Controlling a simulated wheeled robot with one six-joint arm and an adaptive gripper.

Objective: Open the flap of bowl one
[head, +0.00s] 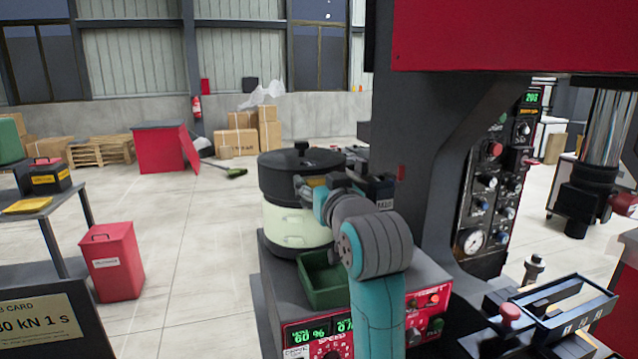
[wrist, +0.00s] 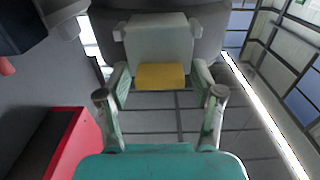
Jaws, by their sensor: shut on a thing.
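Bowl one is the dark round bowl (head: 285,178) with a black knobbed lid, on a pale cream base on the feeder cabinet. My gripper (head: 312,188) is at the bowl's front right side. In the wrist view my gripper (wrist: 160,72) has a finger on each side of a yellow tab (wrist: 160,77) and is shut on it. The tab sits under a pale grey block, which I take to be the flap (wrist: 158,42), against the dark bowl wall. My wrist hides part of this spot in the head view, and I cannot tell the flap's angle.
A green tray (head: 322,283) is below my wrist on the cabinet, above lit red control panels (head: 320,338). A large dark press frame (head: 425,150) stands close on the right. Open floor (head: 200,250) lies to the left, with a red bin (head: 112,265).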

